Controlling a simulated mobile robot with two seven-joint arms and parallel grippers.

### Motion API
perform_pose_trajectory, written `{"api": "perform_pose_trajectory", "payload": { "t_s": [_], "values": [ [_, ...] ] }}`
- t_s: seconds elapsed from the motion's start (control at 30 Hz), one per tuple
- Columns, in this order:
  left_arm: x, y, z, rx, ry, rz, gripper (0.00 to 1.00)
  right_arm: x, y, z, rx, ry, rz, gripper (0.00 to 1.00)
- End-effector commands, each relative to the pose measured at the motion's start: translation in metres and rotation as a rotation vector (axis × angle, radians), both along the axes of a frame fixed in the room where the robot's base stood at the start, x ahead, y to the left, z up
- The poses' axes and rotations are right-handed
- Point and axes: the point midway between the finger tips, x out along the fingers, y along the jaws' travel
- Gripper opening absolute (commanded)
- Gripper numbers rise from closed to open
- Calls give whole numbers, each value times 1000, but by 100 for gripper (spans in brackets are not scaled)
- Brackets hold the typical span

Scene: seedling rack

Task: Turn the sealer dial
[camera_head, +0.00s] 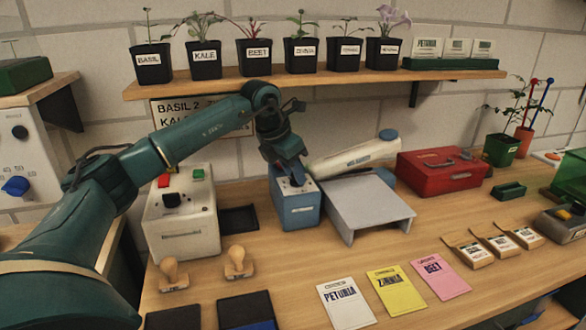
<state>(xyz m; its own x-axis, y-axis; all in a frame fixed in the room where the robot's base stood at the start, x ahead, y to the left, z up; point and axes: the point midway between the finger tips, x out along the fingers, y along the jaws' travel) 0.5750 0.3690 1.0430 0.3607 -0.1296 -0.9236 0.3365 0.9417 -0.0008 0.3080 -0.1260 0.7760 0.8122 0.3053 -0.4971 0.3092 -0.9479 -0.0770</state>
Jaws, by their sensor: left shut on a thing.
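A blue box (298,211), which seems to be the sealer, stands mid-table with a small pale label on its front. A long white roll-like part (350,156) with a blue end lies behind it, its label too small to read. My left gripper (292,181) points down at the top of the blue box, shut on a small part there that looks like the dial. The fingers hide most of that part, so its angle cannot be told. My right gripper is out of view.
A white machine (190,235) with red and green buttons and a black knob stands left of the box. A grey sloped stand (364,200) adjoins it on the right. A red case (440,176) is behind.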

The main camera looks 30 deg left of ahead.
Motion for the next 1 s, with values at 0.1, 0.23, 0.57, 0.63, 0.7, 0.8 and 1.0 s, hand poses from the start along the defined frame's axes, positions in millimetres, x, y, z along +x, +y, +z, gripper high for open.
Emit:
{"api": "perform_pose_trajectory", "payload": {
  "t_s": [0.1,0.23,0.57,0.63,0.7,0.8,1.0],
  "values": [
    [0,1,0,1,2,-12,8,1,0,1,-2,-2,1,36],
    [0,1,0,1,3,-15,8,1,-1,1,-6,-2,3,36],
    [0,1,0,2,3,-15,37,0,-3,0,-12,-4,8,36],
    [0,1,0,1,2,-15,42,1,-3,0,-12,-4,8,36],
    [0,1,0,1,2,-15,48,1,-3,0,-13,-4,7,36],
    [0,1,0,1,1,-14,53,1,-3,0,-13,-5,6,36],
    [0,1,1,1,1,-14,53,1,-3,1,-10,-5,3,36]
  ]
}}
